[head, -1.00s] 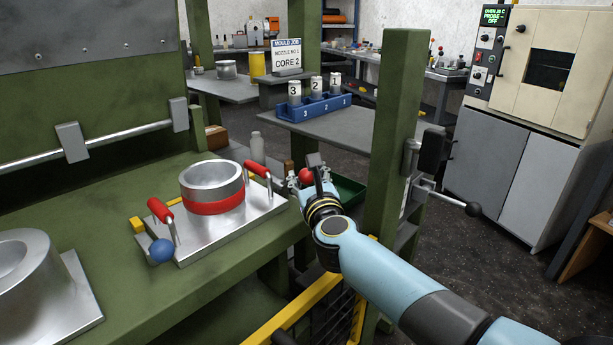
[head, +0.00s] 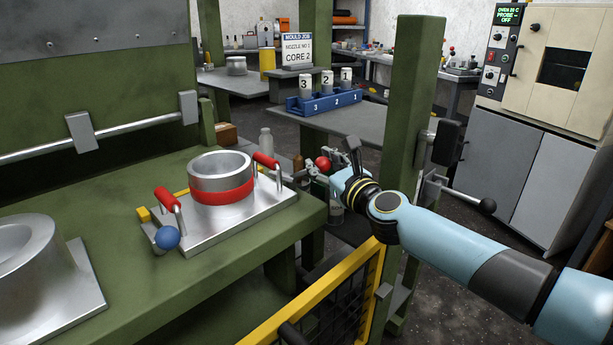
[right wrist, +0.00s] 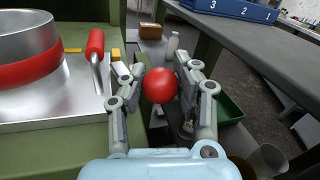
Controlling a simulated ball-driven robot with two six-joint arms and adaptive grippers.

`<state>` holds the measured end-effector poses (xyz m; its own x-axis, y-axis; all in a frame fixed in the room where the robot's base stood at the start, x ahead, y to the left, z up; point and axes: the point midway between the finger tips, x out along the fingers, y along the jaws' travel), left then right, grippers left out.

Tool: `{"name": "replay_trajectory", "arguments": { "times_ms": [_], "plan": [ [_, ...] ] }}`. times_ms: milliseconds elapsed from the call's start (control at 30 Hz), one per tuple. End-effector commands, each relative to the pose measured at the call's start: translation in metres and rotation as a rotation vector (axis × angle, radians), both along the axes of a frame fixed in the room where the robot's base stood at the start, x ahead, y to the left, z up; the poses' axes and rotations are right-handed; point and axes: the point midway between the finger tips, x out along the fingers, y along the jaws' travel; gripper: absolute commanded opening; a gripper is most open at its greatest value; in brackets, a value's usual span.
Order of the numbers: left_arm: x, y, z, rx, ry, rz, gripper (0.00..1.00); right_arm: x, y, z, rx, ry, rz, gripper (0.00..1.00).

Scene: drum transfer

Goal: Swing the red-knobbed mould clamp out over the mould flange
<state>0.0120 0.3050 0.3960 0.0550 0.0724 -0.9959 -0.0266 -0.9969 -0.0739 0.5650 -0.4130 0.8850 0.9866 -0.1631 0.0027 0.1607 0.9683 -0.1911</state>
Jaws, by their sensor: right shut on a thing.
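The mould is a steel cylinder (head: 222,198) with a red band, standing on a flat plate flange (head: 205,240) with two red handles. The clamp's red knob (head: 323,163) is past the flange's right end, beside the bench edge. A metal bar (head: 297,176) shows between the knob and the flange; its exact joint is unclear. My right gripper (head: 326,172) is shut on the red knob. In the right wrist view, the fingers press either side of the red knob (right wrist: 160,85). A blue knob (head: 167,238) sits at the flange's front left corner. My left gripper is not in view.
A grey table (head: 345,122) with a blue numbered rack (head: 322,106) is behind. Another steel part (head: 40,265) is at left.

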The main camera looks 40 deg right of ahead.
Motion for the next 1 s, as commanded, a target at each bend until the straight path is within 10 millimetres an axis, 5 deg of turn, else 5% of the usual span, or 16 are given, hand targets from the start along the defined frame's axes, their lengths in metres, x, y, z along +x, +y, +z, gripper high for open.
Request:
{"name": "replay_trajectory", "arguments": {
  "times_ms": [133, 533, 567, 700, 767, 1000],
  "plan": [
    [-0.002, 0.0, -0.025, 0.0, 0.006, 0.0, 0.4, 0.002, -0.009, -0.008, -0.01, 0.004, 0.074, 0.0],
    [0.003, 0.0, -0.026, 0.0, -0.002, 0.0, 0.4, 0.003, -0.01, -0.004, -0.003, 0.007, 0.107, 0.0],
    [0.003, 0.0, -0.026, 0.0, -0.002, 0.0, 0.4, 0.003, -0.01, -0.004, -0.003, 0.008, 0.107, 0.3],
    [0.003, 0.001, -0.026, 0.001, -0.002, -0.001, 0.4, 0.003, -0.009, -0.004, -0.002, 0.008, 0.108, 0.48],
    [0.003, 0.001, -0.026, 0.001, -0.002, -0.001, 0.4, 0.003, -0.009, -0.004, -0.002, 0.007, 0.108, 0.56],
    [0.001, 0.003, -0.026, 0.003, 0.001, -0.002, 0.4, 0.003, -0.008, -0.002, -0.001, 0.004, 0.109, 0.56]
  ]
}}
